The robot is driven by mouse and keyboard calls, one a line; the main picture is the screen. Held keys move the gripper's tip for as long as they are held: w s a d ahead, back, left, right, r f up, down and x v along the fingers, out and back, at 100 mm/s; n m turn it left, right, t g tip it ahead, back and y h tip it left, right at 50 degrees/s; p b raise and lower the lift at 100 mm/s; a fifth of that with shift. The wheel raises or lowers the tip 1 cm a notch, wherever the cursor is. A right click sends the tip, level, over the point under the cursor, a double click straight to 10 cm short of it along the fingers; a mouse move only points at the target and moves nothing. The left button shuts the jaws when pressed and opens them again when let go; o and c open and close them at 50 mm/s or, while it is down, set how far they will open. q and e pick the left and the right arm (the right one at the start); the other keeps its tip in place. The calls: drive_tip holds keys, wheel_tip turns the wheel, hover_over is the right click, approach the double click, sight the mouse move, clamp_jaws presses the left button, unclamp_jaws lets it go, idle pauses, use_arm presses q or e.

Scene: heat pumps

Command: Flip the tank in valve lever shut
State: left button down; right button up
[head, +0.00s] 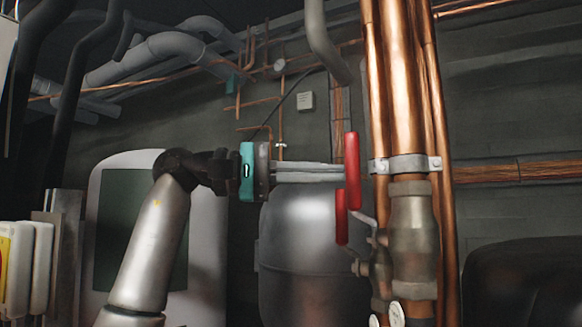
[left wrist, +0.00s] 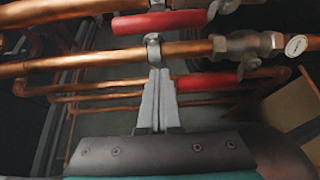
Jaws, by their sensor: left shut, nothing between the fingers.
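Two red valve levers stand close together by the copper pipes: a nearer, higher red lever (head: 352,170) and a lower red lever (head: 341,217). Both point upward along the pipes. I cannot tell which is the tank in valve lever. In the left wrist view, one red lever (left wrist: 160,22) lies at the top and another red lever (left wrist: 207,82) lies just right of the fingertips. My left gripper (head: 340,171) is shut and empty, its tips partly hidden behind the higher lever. Its fingers (left wrist: 156,75) point toward a pipe clamp. Contact with a lever is unclear. My right gripper is not in view.
Thick vertical copper pipes (head: 400,90) with a grey clamp (head: 405,164) and a valve body (head: 412,235) stand right of the levers. A grey tank (head: 312,245) stands behind and below the gripper. A white panelled unit (head: 212,245) is at left.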

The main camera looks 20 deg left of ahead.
use_arm(q)
drive_tip(key=s+d, duration=0.2)
drive_tip(key=s, duration=0.1)
drive_tip(key=shift+d, duration=0.25)
idle(0.5)
drive_tip(key=shift+s+a+m+b, duration=0.1)
drive_tip(key=shift+s+m+b, duration=0.15)
drive_tip(key=shift+m+b, duration=0.15)
drive_tip(key=shift+s+f+m+h+b, duration=0.1)
drive_tip(key=shift+s+m+h+b, duration=0.25)
drive_tip(key=shift+m+h+b, duration=0.2)
